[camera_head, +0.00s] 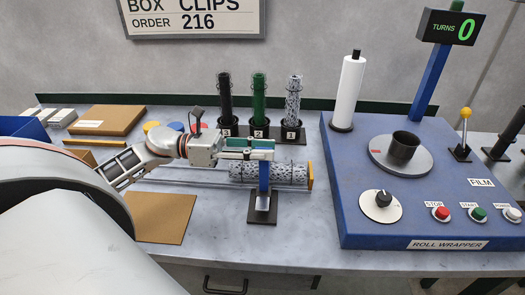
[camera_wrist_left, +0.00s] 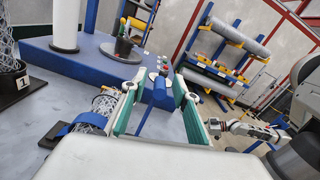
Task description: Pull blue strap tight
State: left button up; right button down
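The blue strap (camera_head: 264,168) crosses the front of the black-and-white mesh roll (camera_head: 240,171) lying on the bench in the head view. In the left wrist view, a blue band (camera_wrist_left: 88,122) goes over the mesh roll (camera_wrist_left: 103,105). My left gripper (camera_head: 262,148) is above the roll at the strap's upper end. Its green fingers stand apart in the left wrist view (camera_wrist_left: 160,100), and blue shows between them. I cannot tell whether they touch the strap. My right gripper (camera_wrist_left: 222,127) appears small at the right of that view.
The blue roll wrapper (camera_head: 370,225) with its turntable stands at the right. A rack (camera_head: 262,136) of upright mesh rolls is behind my left gripper. A small black stand (camera_head: 262,218) is in front of the roll. A brown sheet (camera_head: 160,220) lies front left.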

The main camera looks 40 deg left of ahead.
pick_arm(q)
jog(key=shift+f, duration=0.1)
jog(key=shift+s+a, duration=0.2)
jog(key=shift+a, duration=0.1)
jog(key=v, duration=1.1)
jog(key=shift+a, duration=0.15)
